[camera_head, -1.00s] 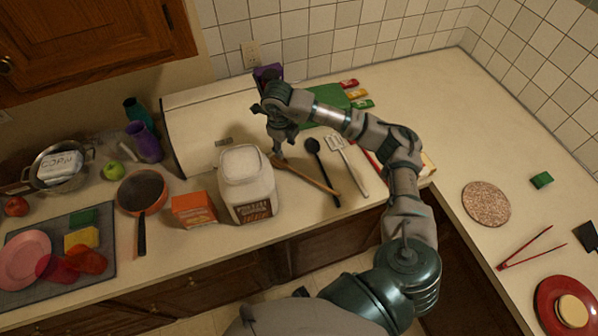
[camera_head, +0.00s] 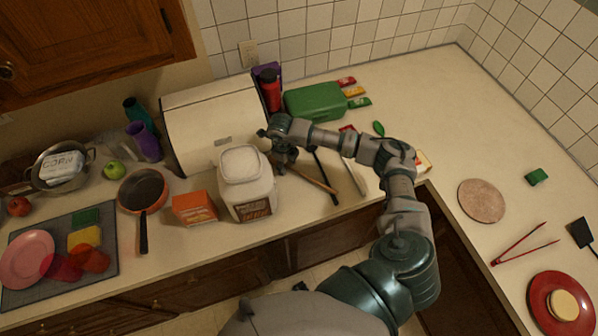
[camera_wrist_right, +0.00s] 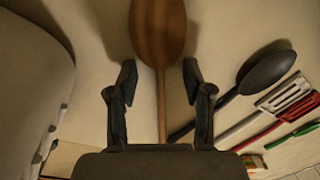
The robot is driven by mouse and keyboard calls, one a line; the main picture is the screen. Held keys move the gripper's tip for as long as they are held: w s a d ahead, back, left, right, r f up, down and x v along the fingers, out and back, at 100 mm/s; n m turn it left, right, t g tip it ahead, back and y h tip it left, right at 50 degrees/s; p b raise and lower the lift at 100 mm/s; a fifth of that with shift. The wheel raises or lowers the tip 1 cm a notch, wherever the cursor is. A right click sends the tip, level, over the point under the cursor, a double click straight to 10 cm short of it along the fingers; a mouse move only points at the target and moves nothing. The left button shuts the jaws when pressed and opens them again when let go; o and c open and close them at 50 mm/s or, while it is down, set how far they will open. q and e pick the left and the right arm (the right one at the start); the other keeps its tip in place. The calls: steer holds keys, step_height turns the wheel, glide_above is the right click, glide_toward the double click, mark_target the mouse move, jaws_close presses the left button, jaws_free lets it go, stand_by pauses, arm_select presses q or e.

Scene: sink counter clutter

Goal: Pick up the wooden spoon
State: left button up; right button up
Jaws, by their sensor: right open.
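The wooden spoon (camera_head: 315,180) lies on the counter just right of the large white jar, its handle angled toward the front right. My right gripper (camera_head: 282,167) is over its bowl end and hides that end in the head view. In the right wrist view the spoon's bowl (camera_wrist_right: 157,30) is ahead and its handle runs down between the two open fingers (camera_wrist_right: 160,76). Both fingers appear apart from the spoon, one on each side. I cannot tell the exact height above it. My left gripper is not in view.
The white jar (camera_head: 247,190) stands close on the left. A black spoon (camera_head: 326,178) and a metal spatula (camera_head: 354,177) lie close on the right. A bread box (camera_head: 205,120), a red bottle (camera_head: 270,92) and a green box (camera_head: 315,100) stand behind. The right counter has free room.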

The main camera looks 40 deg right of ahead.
steer(key=shift+d, duration=0.1)
jaws_close()
